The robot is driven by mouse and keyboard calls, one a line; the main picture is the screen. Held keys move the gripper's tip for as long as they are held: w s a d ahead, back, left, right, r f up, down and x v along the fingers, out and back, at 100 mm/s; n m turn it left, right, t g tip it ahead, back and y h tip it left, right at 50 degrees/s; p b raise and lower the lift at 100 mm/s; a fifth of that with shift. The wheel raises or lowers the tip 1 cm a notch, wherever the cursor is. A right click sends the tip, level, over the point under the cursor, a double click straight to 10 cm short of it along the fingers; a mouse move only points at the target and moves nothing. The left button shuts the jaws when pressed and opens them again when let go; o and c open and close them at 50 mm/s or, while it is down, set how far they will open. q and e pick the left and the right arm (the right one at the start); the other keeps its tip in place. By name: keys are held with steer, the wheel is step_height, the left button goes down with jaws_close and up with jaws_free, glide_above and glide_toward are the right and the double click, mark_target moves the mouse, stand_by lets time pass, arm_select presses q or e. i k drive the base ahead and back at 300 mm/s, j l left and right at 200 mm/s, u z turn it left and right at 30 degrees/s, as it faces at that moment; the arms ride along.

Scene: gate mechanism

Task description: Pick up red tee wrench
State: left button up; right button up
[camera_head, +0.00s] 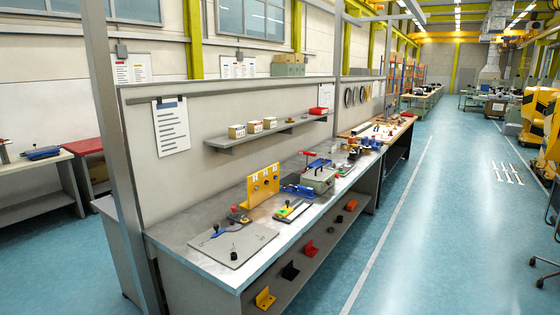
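A small red T-shaped piece (308,154), which looks like the red tee wrench, stands toward the back of the grey workbench (180,234), behind a grey box (318,180). It is small at this distance, and its lower end is hard to make out among the blue and red parts around it. Neither of my grippers shows in the head view.
A yellow upright plate (262,187) and a grey base plate (232,245) with a blue lever occupy the near bench. A wall shelf (265,132) hangs above. A lower shelf holds several coloured brackets. The blue floor (430,240) right of the bench is clear.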

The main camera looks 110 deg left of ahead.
mark_target(310, 154)
steer(key=u, duration=3.55)
steer(key=i+l+z, duration=0.35)
steer(key=i, duration=0.2)
steer(key=i+z, duration=0.3)
steer(key=i, duration=0.25)
steer(key=i+l+z, duration=0.2)
steer(key=i, duration=1.45)
steer(key=i+u, duration=0.3)
steer(key=i, duration=0.15)
steer(key=i+l+u, duration=0.15)
steer(key=i+u, duration=0.15)
steer(key=i+l+u, duration=0.3)
steer(key=i, duration=0.2)
